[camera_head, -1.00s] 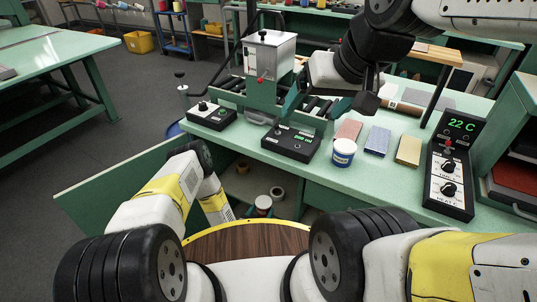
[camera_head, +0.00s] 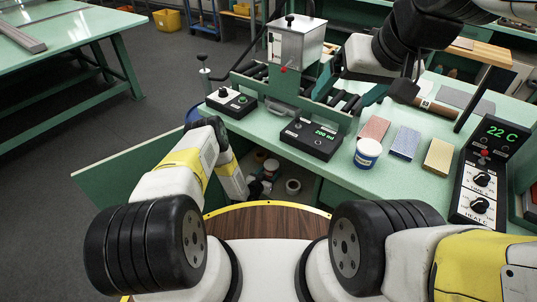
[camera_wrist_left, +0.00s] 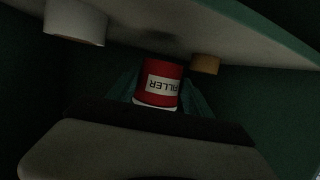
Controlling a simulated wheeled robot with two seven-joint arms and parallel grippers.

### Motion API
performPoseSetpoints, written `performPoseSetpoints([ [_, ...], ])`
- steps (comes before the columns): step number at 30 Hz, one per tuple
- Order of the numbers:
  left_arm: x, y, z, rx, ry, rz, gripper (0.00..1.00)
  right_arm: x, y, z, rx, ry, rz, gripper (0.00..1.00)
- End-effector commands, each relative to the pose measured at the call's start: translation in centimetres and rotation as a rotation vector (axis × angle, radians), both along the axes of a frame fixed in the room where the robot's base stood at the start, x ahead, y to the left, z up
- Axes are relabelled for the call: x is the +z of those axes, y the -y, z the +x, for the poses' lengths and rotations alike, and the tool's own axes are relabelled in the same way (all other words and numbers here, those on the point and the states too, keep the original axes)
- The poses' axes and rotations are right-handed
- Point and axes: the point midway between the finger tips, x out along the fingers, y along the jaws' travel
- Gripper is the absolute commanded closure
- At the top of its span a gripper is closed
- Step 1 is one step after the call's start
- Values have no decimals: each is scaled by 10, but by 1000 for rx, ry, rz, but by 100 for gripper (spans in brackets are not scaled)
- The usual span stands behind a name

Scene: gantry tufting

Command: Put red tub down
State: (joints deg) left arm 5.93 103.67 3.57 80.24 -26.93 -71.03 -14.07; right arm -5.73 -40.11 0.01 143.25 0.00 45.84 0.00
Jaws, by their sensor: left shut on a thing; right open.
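The red tub (camera_wrist_left: 160,83) has a white label reading "FILLER", upside down in the left wrist view, and a white lid at its lower end there. My left gripper (camera_wrist_left: 160,98) is shut on it, with a teal finger on each side. In the head view my left gripper (camera_head: 254,188) reaches down into the open cabinet under the bench; the tub is small and partly hidden there. The wrist view is dark, and I cannot tell whether the tub touches the cabinet floor. My right gripper (camera_head: 348,88) is open and empty above the green bench (camera_head: 345,185).
In the left wrist view a white cylinder (camera_wrist_left: 75,22) and a tan roll (camera_wrist_left: 205,64) stand near the tub. A blue-and-white tub (camera_head: 368,152), coloured blocks (camera_head: 405,142) and control boxes (camera_head: 312,138) stand on the bench.

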Motion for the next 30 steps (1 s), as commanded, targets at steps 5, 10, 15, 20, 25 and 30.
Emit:
performPoseSetpoints([
  [5, -1, -6, 16, 1, 3, 1, 91, 0, 0, 0, 0, 0, 0, 15],
  [10, -30, -5, 13, 0, -1, 1, 91, 0, 0, 0, 0, 0, 0, 15],
  [15, -37, -5, 14, 0, 1, 0, 91, 0, 0, 0, 0, 0, 0, 15],
  [20, -36, -5, 13, 0, 1, 0, 91, 0, 0, 0, 0, 0, 0, 15],
  [25, -40, -5, 13, 0, 0, 0, 38, 0, 0, 0, 0, 0, 0, 15],
  [30, -39, -5, 13, 0, 0, 0, 20, 0, 0, 0, 0, 0, 0, 15],
])
